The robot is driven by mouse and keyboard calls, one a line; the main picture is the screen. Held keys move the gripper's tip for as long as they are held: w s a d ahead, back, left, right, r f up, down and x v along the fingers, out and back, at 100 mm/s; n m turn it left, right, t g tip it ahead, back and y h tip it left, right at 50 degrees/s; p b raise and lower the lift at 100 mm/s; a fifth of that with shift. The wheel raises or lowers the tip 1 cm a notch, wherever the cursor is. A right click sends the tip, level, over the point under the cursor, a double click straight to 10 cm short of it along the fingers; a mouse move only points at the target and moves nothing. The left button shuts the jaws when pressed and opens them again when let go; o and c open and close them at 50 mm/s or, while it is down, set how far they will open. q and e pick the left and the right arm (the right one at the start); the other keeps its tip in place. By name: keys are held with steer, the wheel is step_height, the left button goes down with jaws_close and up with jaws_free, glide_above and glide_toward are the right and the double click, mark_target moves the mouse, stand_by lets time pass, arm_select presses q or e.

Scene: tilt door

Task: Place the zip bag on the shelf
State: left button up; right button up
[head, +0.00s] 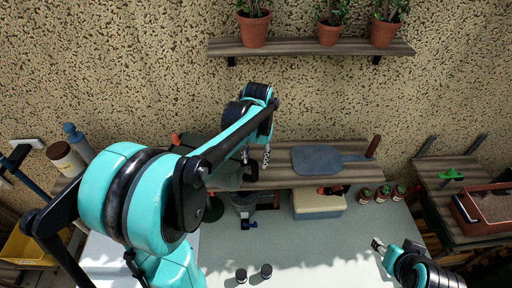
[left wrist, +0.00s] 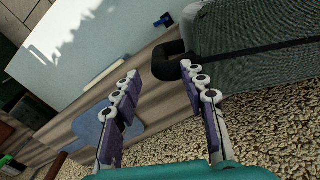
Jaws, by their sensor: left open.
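A dark grey-green bag or case (head: 228,176) lies on the wooden shelf (head: 285,178), partly hidden behind my left arm; I take it for the zip bag. In the left wrist view it (left wrist: 255,45) fills the upper right, with a black curved handle beside my right-hand finger. My left gripper (head: 256,158) is open over the shelf at the bag's right end. In the wrist view its two fingers (left wrist: 160,85) are apart with nothing held between them; whether one touches the handle I cannot tell. My right gripper (head: 380,248) is low at the right, its jaws unclear.
A flat blue-grey paddle-shaped tool (head: 318,159) lies on the shelf to the right. A cream-topped box (head: 318,203) and small pots (head: 383,193) stand on the pale worktop (head: 300,245). An upper shelf (head: 300,47) holds potted plants. The worktop's front middle is mostly clear.

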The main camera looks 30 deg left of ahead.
arm_select(q)
step_height(320, 180, up, 7)
steer(key=shift+s+d+f, duration=0.1)
steer(key=shift+d+f, duration=0.05)
steer(key=shift+f, duration=0.05)
steer(key=s+d+f+t, duration=0.2)
steer(key=s+d+t, duration=0.1)
steer(key=s, duration=0.3)
steer(key=s+d+f+m+t, duration=0.1)
steer(key=s+d+f+t, duration=0.1)
steer(key=s+d+t, duration=0.2)
steer(key=shift+s, duration=1.8)
steer(key=shift+f, duration=0.1)
step_height(320, 180, down, 29)
steer(key=b, duration=2.9)
